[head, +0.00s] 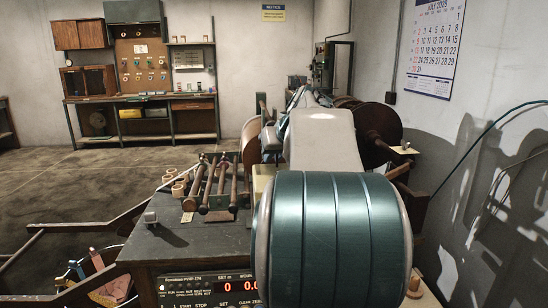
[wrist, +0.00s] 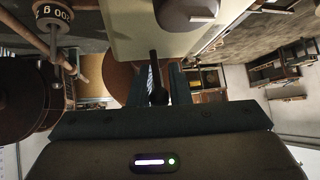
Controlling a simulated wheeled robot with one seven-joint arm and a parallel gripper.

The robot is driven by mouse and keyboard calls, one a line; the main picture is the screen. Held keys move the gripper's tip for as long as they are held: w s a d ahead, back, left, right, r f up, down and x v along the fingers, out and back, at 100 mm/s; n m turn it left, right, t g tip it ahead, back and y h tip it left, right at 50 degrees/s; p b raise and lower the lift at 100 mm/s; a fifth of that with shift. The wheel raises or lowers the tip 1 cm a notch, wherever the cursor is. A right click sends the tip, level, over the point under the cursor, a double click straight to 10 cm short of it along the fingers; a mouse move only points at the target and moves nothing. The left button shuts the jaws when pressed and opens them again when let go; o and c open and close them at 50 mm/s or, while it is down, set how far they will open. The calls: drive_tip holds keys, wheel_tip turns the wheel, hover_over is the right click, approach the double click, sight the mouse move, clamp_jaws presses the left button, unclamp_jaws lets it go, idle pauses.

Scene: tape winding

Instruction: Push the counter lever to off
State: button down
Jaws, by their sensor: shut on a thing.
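In the wrist view, a black lever (wrist: 154,64) with a rounded end stands out from the edge of a pale beige panel (wrist: 130,30). My gripper (wrist: 157,86) has its two dark teal fingers on either side of the lever and is shut on it. Which setting the lever is at cannot be read. In the head view my own white and teal arm hides the lever and most of the gripper. A counter panel with red digits (head: 237,287) shows on the front of the dark bench (head: 190,248), partly behind my arm.
Several rods on a rack (head: 220,185) and small tan rolls (head: 175,185) stand on the bench. A tan disc (head: 250,142) and a dark reel (head: 379,124) lie beyond, close to my arm. Open floor (head: 100,180) is at left. A wall with a calendar (head: 434,45) is at right.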

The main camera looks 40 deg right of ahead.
drive_tip(key=shift+f+t+b, duration=0.25)
drive_tip(key=shift+t+b, duration=0.15)
drive_tip(key=shift+b, duration=0.7)
drive_tip(key=b, duration=0.3)
drive_tip(key=shift+s+a+t+h, duration=0.15)
drive_tip(key=shift+t+h, duration=0.15)
drive_tip(key=shift+t, duration=0.1)
drive_tip(key=t+b, duration=0.1)
drive_tip(key=b, duration=0.2)
drive_tip(key=t+h+b, duration=0.1)
drive_tip(key=b, duration=0.3)
drive_tip(key=shift+s+a+r+n+b, duration=0.1)
drive_tip(key=shift+s+a+n+b, duration=0.1)
drive_tip(key=shift+s+n+b, duration=0.15)
drive_tip(key=shift+r+t+b, duration=0.3)
drive_tip(key=shift+t+b, duration=0.1)
drive_tip(key=shift+b, duration=0.55)
drive_tip(key=c, duration=1.4)
unclamp_jaws()
drive_tip(key=shift+o, duration=0.2)
drive_tip(key=shift+s, duration=0.15)
